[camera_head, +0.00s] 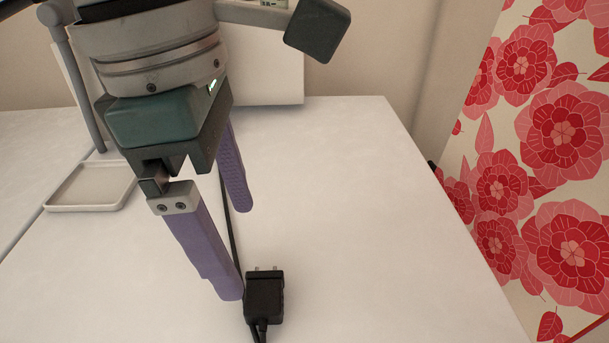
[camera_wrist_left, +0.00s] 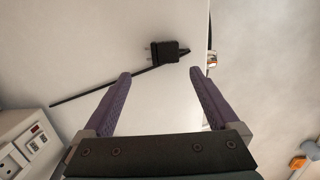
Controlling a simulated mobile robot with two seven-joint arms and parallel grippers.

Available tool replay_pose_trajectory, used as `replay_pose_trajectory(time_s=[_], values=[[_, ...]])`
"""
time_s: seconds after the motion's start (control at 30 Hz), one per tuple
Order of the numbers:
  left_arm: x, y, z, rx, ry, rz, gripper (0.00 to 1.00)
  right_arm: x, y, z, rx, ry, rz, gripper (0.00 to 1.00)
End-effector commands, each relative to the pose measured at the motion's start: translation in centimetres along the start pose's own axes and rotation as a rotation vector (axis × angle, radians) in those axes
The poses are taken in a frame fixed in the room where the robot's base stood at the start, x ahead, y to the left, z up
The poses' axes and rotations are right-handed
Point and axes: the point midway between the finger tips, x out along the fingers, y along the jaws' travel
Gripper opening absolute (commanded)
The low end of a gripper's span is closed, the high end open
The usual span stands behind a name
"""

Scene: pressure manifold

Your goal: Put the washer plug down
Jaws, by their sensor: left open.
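The washer plug (camera_head: 264,297) is black, with two metal prongs, and lies on the white tabletop (camera_head: 330,200). In the head view its prongs point toward the back of the table. It also shows in the left wrist view (camera_wrist_left: 165,52), just beyond the fingertips, with its black cord running along the surface. My left gripper (camera_head: 236,252) has two purple fingers spread apart with nothing between them. In the head view one fingertip is just left of the plug, the other farther back. Whether a finger touches the plug, I cannot tell. My right gripper is not in view.
A shallow pale tray (camera_head: 90,187) sits at the left of the table. A white panel with sockets or switches (camera_wrist_left: 30,145) shows at the wrist view's left. The tabletop right of the plug is clear up to its edge. A red floral surface (camera_head: 560,130) stands beyond.

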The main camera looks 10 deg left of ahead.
Motion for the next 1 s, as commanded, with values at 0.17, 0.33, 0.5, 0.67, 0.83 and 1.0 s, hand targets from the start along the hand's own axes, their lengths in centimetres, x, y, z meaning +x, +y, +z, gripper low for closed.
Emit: replay_pose_trajectory(time_s=[0.17, 0.33, 0.5, 0.67, 0.83, 1.0], values=[[2.4, -0.2, 0.1, 0.0, -0.003, -0.004, 0.94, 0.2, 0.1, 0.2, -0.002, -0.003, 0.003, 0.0], [4.1, -0.6, 0.3, 0.001, -0.004, -0.008, 0.94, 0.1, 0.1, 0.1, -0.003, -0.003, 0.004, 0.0], [6.9, -0.9, 0.5, 0.0, -0.005, -0.007, 0.94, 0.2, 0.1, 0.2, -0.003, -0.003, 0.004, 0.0], [7.9, -0.8, 0.6, 0.002, -0.006, -0.003, 0.94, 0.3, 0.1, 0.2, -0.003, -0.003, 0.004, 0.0], [7.9, -0.8, 0.6, 0.002, -0.006, -0.003, 0.94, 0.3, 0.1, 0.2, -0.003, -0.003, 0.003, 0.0], [7.9, -0.8, 0.6, 0.002, -0.007, -0.003, 0.77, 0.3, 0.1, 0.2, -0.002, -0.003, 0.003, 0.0]])
